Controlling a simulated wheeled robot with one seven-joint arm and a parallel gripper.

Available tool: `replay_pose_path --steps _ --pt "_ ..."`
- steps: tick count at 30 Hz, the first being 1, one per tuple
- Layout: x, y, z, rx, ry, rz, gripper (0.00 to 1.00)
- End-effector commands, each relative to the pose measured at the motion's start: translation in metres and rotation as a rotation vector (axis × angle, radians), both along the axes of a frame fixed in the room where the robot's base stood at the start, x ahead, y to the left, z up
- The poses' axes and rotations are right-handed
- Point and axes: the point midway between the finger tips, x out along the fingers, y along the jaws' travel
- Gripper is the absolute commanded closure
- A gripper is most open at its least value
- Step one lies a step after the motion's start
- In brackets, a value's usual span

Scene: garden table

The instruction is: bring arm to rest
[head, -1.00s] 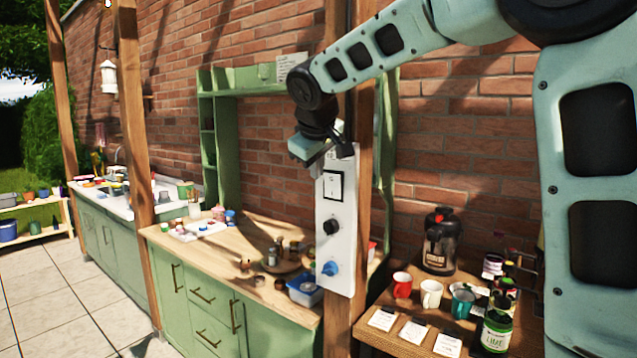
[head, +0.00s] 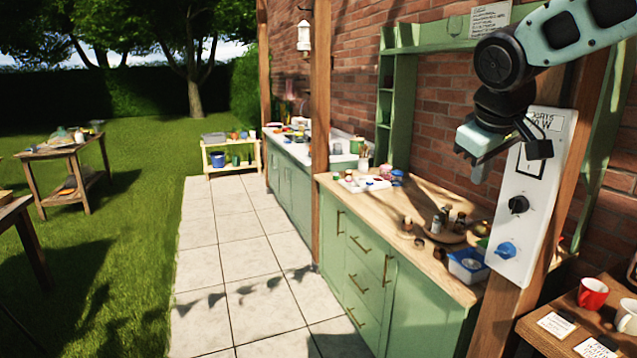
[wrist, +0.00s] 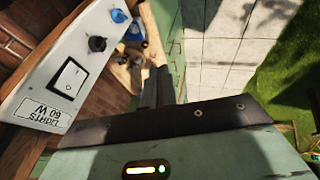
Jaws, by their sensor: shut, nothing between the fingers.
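My gripper (head: 510,150) is at the upper right of the head view, in front of the white switch panel (head: 543,205). It is shut and empty. In the wrist view its dark fingers (wrist: 162,88) show together at the middle. The panel carries a rocker switch, a black knob (head: 518,204) and a blue knob (head: 505,250). It is fixed to a wooden post. In the wrist view the panel (wrist: 45,90) is at the left, with a label reading "LIGHTS 60 W". My gripper partly covers the rocker switch in the head view; the wrist view shows the switch (wrist: 68,78) whole.
A green counter with a wooden top (head: 400,205) holds jars, a tray and a blue tub (head: 468,265). Mugs (head: 592,293) and cards stand on a wooden table at lower right. The paved path (head: 235,240) is clear. Tables (head: 68,160) stand on the grass at left.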

Motion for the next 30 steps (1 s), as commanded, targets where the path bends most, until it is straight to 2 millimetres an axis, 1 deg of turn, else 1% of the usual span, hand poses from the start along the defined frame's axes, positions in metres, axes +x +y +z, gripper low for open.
replay_pose_path --steps 1,2,3,5,6,7,8,9,11,12,15,16,18,21,24,30 --pt "-0.020 0.030 -0.022 0.025 0.043 0.050 1.00" --pt "-0.032 0.045 -0.034 0.042 0.067 0.073 1.00" --pt "-0.049 0.064 -0.049 0.062 0.100 0.101 1.00" --pt "-0.077 0.089 -0.071 0.091 0.151 0.141 1.00" --pt "-0.098 0.105 -0.086 0.107 0.187 0.168 1.00" --pt "-0.115 0.115 -0.096 0.121 0.213 0.186 1.00" --pt "-0.131 0.124 -0.107 0.132 0.241 0.201 1.00" --pt "-0.154 0.135 -0.120 0.144 0.276 0.222 1.00" --pt "-0.187 0.147 -0.139 0.161 0.327 0.249 1.00" --pt "-0.208 0.152 -0.149 0.168 0.360 0.262 1.00" --pt "-0.252 0.158 -0.171 0.181 0.424 0.287 1.00" --pt "-0.263 0.158 -0.176 0.182 0.440 0.291 1.00" --pt "-0.282 0.158 -0.184 0.185 0.467 0.298 1.00" --pt "-0.296 0.157 -0.190 0.188 0.487 0.303 1.00" --pt "-0.299 0.157 -0.191 0.190 0.492 0.302 1.00" --pt "-0.298 0.157 -0.191 0.189 0.492 0.301 1.00"
